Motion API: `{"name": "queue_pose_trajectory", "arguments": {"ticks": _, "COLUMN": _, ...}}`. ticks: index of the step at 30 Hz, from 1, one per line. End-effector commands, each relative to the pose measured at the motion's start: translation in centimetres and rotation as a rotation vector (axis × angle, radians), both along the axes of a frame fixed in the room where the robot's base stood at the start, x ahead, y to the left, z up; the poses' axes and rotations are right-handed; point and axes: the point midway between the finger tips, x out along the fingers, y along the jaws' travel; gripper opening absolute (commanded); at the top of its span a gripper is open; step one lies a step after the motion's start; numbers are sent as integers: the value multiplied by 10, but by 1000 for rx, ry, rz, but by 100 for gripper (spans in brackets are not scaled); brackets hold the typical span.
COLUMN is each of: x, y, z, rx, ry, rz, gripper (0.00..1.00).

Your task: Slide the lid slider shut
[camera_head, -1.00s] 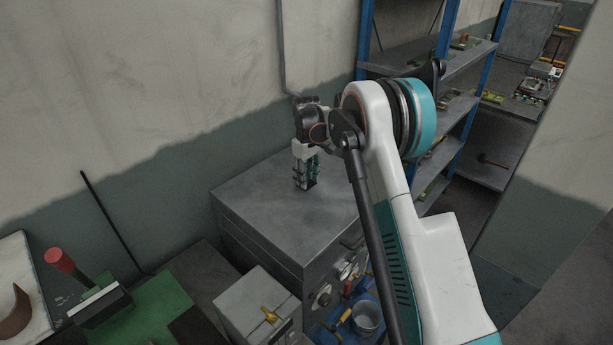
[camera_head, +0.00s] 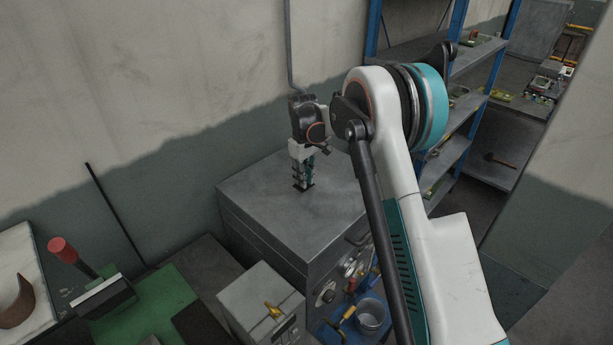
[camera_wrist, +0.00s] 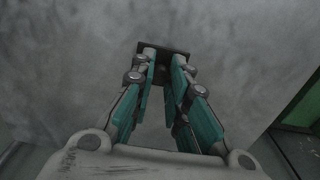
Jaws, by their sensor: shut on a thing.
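The lid slider (camera_wrist: 163,46) is a small dark plate on the grey top of the metal cabinet (camera_head: 255,195). It also shows in the head view (camera_head: 304,188), at the foot of my gripper. My gripper (camera_head: 303,178) points down onto the cabinet top, and its teal-padded fingers (camera_wrist: 161,62) reach the slider. They are shut on the slider, with its dark ends showing beside the fingertips. The fingers hide part of the slider. I cannot tell how far it stands along its travel.
The wall (camera_head: 180,90) stands close behind the cabinet, with a thin pipe (camera_head: 288,45) on it. A blue-framed shelf (camera_head: 465,125) stands to the right. A smaller grey box (camera_head: 255,295) and a blue tray with a bucket (camera_head: 370,315) are in front. The cabinet top around my gripper looks clear.

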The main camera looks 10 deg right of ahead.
Motion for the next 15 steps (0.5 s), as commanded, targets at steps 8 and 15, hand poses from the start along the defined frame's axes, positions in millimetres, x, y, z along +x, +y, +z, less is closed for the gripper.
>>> {"name": "queue_pose_trajectory", "arguments": {"ticks": 8, "x": -1, "y": 2, "z": 0, "rx": 1, "ry": 3, "rz": 2, "gripper": 38}}
{"name": "queue_pose_trajectory", "arguments": {"ticks": 15, "x": -1, "y": 1, "z": 2, "rx": 1, "ry": 2, "rz": 1, "gripper": 38}}
